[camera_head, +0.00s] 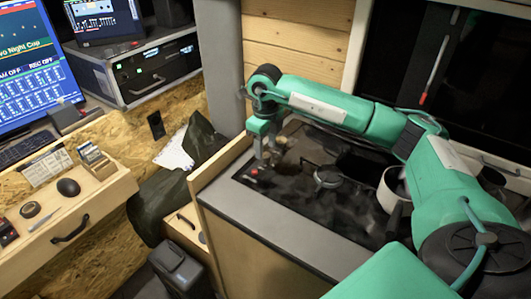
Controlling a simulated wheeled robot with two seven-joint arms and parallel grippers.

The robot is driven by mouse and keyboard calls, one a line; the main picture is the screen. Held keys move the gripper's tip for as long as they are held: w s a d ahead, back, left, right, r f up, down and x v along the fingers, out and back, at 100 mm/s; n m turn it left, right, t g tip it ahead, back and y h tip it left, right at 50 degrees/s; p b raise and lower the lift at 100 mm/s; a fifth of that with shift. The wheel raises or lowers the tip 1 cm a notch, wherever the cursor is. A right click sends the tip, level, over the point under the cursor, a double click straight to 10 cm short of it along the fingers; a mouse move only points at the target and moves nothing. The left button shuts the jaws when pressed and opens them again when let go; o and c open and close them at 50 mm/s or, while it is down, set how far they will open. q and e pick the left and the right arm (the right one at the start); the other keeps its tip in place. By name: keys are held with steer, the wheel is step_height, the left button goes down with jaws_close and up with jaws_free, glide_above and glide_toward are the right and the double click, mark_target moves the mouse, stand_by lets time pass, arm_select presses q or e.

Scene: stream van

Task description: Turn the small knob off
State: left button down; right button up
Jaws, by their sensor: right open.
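My right arm reaches in from the right across a dark stove top (310,205). Its gripper (267,158) points down over the left end of the stove and is open. A small red knob-like part (254,171) shows on the stove's left front corner, just below and left of the fingertips. I cannot tell whether the fingers touch it. Other small parts near the fingers are blurred, and the knob's setting is too small to read. My left gripper is out of view.
A burner (328,177) sits mid-stove, and a white pot (390,192) stands at its right, partly behind my arm. A wooden side panel (222,163) edges the stove's left. A desk with a mouse (68,187) is further left.

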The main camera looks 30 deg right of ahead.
mark_target(266, 154)
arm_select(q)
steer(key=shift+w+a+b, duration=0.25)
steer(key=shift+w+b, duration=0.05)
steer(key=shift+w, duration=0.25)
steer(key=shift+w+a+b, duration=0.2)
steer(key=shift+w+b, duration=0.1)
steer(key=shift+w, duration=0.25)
arm_select(e)
step_height(266, 154, up, 11)
steer(key=shift+f, duration=0.2)
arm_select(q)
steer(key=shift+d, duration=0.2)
